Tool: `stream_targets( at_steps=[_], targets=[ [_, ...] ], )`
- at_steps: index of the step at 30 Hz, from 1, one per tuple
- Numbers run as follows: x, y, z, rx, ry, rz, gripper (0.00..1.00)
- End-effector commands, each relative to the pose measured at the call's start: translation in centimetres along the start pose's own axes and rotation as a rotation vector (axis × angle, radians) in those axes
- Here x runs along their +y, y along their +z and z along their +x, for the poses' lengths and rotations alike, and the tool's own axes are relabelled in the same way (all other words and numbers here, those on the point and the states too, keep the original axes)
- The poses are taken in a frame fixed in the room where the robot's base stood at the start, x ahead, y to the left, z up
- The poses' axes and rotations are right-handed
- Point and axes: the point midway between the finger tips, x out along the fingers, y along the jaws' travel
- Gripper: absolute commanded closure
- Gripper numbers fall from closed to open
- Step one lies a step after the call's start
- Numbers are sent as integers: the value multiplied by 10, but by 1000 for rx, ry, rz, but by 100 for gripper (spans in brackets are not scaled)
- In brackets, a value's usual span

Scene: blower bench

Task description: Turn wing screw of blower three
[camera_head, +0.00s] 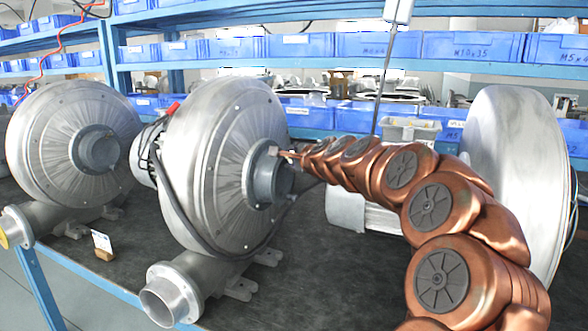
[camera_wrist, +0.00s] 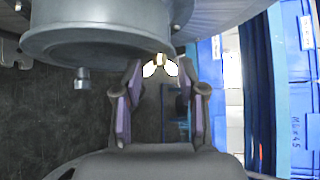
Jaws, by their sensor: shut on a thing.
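Silver blowers stand on the bench: one at the left (camera_head: 72,140), one in the middle (camera_head: 222,150), and a large one at the right (camera_head: 515,160), partly hidden by my arm. I cannot tell which is number three. My gripper (camera_head: 283,152) is at the round grey inlet flange (camera_head: 262,178) of the middle blower. In the wrist view my gripper (camera_wrist: 160,70) has its fingers on either side of a small wing screw (camera_wrist: 159,60) with pale wings, at the flange rim (camera_wrist: 95,42). It is shut on the wing screw. The fingertip contact is small and partly blurred.
Another small screw (camera_wrist: 82,80) sticks out of the flange to the left. A black cable (camera_head: 185,215) loops round the middle blower. Blue bins (camera_head: 375,45) line the shelf behind. A small card (camera_head: 102,243) stands on the dark bench top, which has free room in front.

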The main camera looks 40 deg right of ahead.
Motion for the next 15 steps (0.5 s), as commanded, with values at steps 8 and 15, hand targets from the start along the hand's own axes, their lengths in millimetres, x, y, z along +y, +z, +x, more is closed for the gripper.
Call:
stream_targets(
  at_steps=[8, 15],
  targets=[
    [3, 0, 1, 0, -40, -40, 94],
    [2, 0, 1, 1, -47, -49, 94]
  ],
)
